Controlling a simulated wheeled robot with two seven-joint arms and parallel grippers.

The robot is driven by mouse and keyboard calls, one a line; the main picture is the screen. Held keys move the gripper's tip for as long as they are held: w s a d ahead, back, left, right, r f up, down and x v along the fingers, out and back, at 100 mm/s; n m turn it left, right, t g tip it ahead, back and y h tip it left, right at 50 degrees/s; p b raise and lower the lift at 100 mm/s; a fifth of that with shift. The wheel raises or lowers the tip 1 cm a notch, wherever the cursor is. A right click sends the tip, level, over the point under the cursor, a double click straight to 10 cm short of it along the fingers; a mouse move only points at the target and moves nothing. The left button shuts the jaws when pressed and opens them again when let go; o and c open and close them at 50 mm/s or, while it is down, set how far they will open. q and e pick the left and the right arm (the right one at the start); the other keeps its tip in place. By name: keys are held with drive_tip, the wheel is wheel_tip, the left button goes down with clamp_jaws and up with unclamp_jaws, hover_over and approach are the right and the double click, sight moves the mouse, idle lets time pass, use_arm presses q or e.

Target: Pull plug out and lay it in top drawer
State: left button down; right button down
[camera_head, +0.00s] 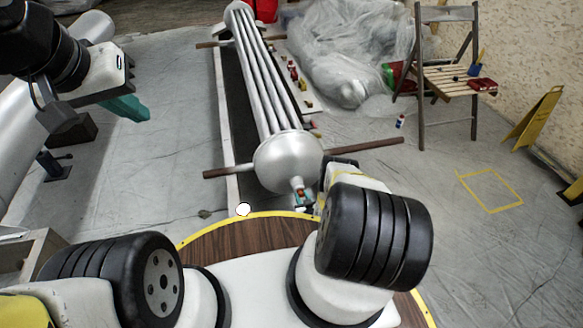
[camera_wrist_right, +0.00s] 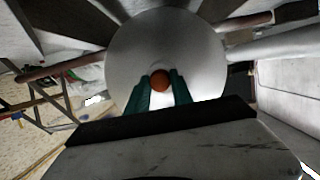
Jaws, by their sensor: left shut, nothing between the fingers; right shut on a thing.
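The plug (camera_wrist_right: 160,80) shows as an orange-brown round piece in front of the pale domed end of a long metal tube assembly (camera_head: 288,160). My right gripper (camera_wrist_right: 161,92) has its teal fingers shut on it, one finger on each side. In the head view the plug is a small reddish spot at the dome's near end, and my right wrist partly hides it. I cannot tell whether it is still seated in the dome. My left gripper (camera_head: 128,108) is shut and empty, above the floor at the upper left. No top drawer can be clearly made out.
A grey box-like frame (camera_head: 28,250) stands at the lower left, partly cut off. Wooden bars stick out under the tube assembly. A folding chair (camera_head: 450,80), plastic sheeting (camera_head: 345,60) and a yellow floor sign (camera_head: 533,118) are at the right. Sheeted floor between is mostly clear.

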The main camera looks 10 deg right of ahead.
drive_tip(key=shift+s, duration=0.2)
drive_tip(key=shift+s, duration=2.3)
drive_tip(key=shift+s, duration=0.1)
drive_tip(key=shift+s, duration=1.95)
